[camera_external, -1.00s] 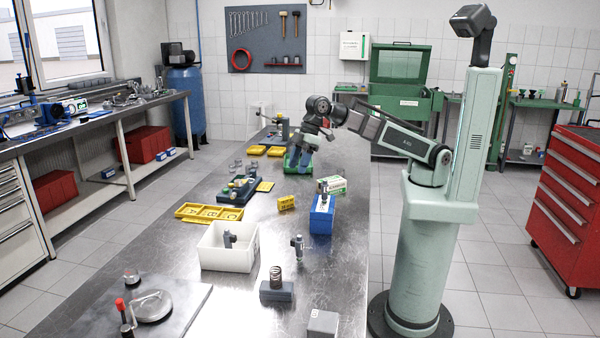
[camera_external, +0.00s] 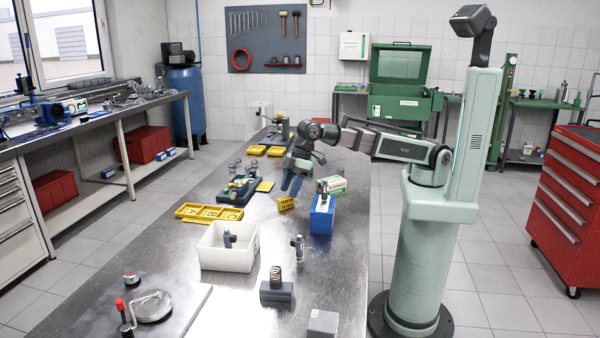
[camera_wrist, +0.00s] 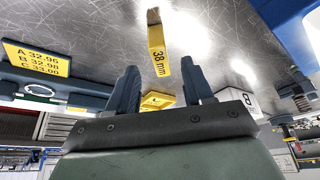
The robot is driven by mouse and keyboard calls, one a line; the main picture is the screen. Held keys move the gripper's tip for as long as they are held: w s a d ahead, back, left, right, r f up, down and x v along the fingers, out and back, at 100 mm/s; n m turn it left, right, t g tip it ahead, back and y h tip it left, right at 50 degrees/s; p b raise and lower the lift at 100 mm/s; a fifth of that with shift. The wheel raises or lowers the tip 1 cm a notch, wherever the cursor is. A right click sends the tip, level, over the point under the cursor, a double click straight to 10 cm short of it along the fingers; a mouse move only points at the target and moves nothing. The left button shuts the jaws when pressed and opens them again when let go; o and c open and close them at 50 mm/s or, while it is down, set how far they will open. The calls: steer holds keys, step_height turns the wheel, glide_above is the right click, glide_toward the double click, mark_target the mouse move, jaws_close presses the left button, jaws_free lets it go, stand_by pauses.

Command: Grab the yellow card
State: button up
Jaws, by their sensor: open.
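A yellow card (camera_wrist: 36,58) printed with A, B and C values lies at the left in the wrist view. A small yellow piece (camera_wrist: 157,48) marked "38 mm" shows between my fingers in the wrist view. My gripper (camera_external: 290,188) is open and empty, pointing down just above and behind the 38 mm piece. It also shows in the wrist view (camera_wrist: 160,75). I cannot tell its exact height.
A blue box (camera_external: 321,216) with a part on top stands right of the piece, with a green-and-white box (camera_external: 332,184) behind. Bare metal bench surrounds the piece.

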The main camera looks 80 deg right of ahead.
mark_target(286, 197)
steer(key=shift+x, duration=2.4)
steer(key=shift+c, duration=0.2)
jaws_close()
